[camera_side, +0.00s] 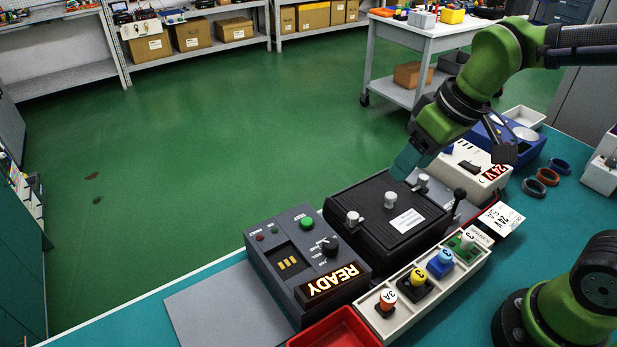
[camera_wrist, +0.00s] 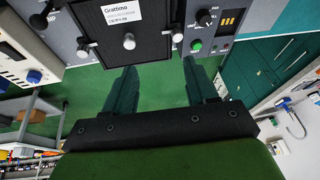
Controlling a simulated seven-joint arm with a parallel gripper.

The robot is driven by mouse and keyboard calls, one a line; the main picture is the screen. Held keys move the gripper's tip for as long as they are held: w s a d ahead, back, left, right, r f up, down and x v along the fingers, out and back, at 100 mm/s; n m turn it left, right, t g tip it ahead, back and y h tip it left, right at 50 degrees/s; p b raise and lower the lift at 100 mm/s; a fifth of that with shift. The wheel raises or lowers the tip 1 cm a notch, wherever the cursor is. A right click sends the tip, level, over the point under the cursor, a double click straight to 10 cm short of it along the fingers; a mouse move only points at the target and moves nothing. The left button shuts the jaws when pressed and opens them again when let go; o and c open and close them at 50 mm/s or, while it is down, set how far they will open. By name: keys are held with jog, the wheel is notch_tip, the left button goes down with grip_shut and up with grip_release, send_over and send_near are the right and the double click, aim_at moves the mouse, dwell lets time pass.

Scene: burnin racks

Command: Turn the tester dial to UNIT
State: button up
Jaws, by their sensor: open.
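The tester (camera_side: 271,265) is a grey box at the front edge of the teal bench, with a lit READY display (camera_side: 330,280). Its dial (camera_side: 329,246) is a black knob with a pale pointer mark; the small labels around it are too small to read surely, so I cannot tell its setting. The dial also shows at the top right of the wrist view (camera_wrist: 206,18), beside the green button (camera_wrist: 196,45). My gripper (camera_side: 404,166) is open and empty, above the far side of the black lidded box, away from the dial. Its teal fingers are spread in the wrist view (camera_wrist: 160,85).
The black lidded box (camera_side: 375,229) with white knobs stands right of the tester. A pale tray (camera_side: 405,312) holds several coloured plugs in front. A red bin (camera_side: 335,333), a cream 24V unit (camera_side: 470,170) and a blue device (camera_side: 520,150) are nearby. A grey mat (camera_side: 215,305) lies left.

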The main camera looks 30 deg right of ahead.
aim_at(330, 243)
jog(key=w+a+n+g+h, duration=0.1)
jog(key=w+a+n+g, duration=0.4)
jog(key=a+n, duration=0.95)
jog(key=f, duration=0.5)
jog(key=d+f+n, duration=0.1)
jog(key=f, duration=0.4)
jog(key=d+f+n, duration=0.1)
jog(key=f, duration=0.4)
jog(key=shift+d+f+t, duration=0.2)
jog(key=shift+d+t, duration=0.05)
jog(key=shift+t, duration=0.05)
grip_shut()
